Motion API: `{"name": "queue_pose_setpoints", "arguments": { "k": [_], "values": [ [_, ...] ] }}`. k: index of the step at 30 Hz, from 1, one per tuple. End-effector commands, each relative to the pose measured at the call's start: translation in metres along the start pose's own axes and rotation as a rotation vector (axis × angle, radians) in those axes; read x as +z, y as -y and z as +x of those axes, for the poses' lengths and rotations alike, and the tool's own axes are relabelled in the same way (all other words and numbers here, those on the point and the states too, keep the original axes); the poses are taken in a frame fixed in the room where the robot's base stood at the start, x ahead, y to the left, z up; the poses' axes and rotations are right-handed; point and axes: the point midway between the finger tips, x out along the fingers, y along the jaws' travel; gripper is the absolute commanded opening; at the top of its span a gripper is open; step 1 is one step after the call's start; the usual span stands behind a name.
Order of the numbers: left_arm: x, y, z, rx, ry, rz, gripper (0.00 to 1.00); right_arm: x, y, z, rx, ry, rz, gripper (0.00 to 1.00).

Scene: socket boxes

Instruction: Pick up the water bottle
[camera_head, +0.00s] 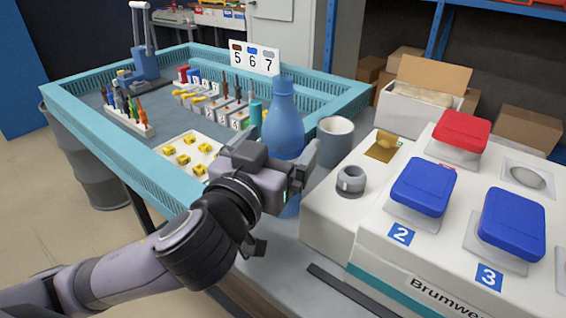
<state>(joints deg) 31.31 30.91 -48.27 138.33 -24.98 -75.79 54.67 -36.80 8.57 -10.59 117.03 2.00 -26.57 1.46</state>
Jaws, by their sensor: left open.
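The blue water bottle (283,125) stands upright between the teal-edged tray and the white socket boxes. Its upper part shows clearly; its lower middle is hidden behind my left gripper. My left gripper (309,164) comes in from the left, in front of the bottle, at the height of its lower body. The gripper is open. I cannot tell whether its fingers are around the bottle or only in front of it. My right gripper is not in view.
A grey cup (336,140) stands just right of the bottle. White socket boxes (322,208) with red and blue lids fill the right side. The teal-edged tray (128,153) holds screwdrivers and yellow parts at left. A number sign (254,58) stands behind.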

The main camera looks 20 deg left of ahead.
Motion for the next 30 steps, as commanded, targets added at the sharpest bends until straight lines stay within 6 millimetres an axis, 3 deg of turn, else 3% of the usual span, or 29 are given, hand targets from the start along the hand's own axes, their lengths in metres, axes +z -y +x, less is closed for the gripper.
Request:
{"name": "queue_pose_setpoints", "arguments": {
  "k": [7,16,17,23,30],
  "values": [
    [0.000,-0.002,0.029,0.000,-0.001,0.002,0.95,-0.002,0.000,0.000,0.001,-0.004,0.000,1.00],
    [0.000,-0.002,0.033,0.002,0.000,0.000,0.95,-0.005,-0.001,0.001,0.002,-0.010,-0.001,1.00],
    [0.001,-0.002,0.033,0.002,0.000,0.000,0.92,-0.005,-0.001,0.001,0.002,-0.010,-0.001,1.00],
    [0.001,-0.002,0.033,0.001,0.000,0.000,0.28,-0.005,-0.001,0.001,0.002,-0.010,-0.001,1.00],
    [-0.001,-0.002,0.033,0.001,-0.003,0.000,0.28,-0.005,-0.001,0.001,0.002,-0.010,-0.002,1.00]
  ]
}}
